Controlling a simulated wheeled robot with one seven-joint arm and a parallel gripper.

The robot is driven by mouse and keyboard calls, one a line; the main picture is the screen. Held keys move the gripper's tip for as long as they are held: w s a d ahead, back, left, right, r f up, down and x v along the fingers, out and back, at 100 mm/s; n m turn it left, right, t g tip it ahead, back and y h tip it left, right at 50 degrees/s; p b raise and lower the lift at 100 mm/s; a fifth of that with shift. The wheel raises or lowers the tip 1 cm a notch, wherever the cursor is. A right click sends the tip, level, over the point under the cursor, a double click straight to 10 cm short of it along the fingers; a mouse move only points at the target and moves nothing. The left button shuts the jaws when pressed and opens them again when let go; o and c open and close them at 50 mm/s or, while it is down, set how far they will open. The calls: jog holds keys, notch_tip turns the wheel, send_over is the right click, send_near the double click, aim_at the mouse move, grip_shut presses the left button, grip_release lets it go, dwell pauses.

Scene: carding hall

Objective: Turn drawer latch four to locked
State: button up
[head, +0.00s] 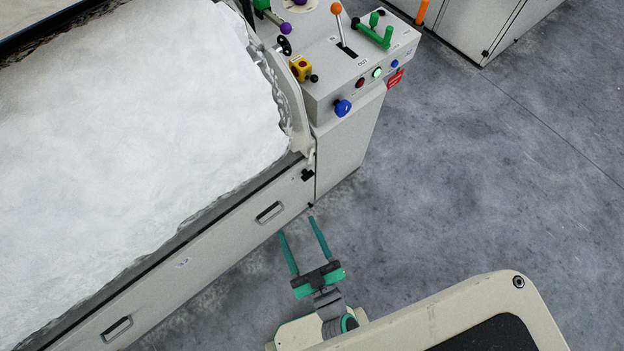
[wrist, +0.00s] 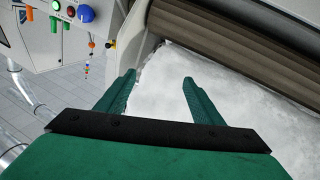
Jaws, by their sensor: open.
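A long grey drawer front (head: 225,240) runs diagonally along the machine's lower side in the head view. It has a recessed handle (head: 268,212) near its right end, another handle (head: 117,328) lower left, and a small label (head: 183,263) between. A small black fitting (head: 307,175) sits at the right end; I cannot tell whether it is latch four or how it is turned. My gripper (head: 296,225) has green fingers, open and empty, in front of the drawer's right end. In the wrist view my gripper (wrist: 158,77) points toward white fibre, and no latch is recognisable.
White fibre (head: 130,110) fills the machine's top. A control box (head: 345,75) with levers, buttons and a blue knob (head: 342,107) stands above right. The wrist view shows a brown roller (wrist: 215,50) and hanging coloured beads (wrist: 88,62). The grey floor (head: 470,190) at right is clear.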

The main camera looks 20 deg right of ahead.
jog(key=w+d+f+n+g+y, duration=0.1)
jog(key=w+d+f+y, duration=0.1)
jog(key=w+d+f, duration=0.3)
jog(key=w+d+f+n+g+y, duration=0.1)
jog(key=w+d+f, duration=0.2)
jog(key=w+f, duration=0.3)
jog(key=m+g, duration=0.1)
jog(key=g, duration=0.3)
send_near(308, 176)
jog(key=x, duration=0.6)
jog(key=shift+w+f, duration=0.2)
jog(key=shift+w, duration=0.2)
jog(key=c, duration=1)
jog(key=shift+c, duration=0.2)
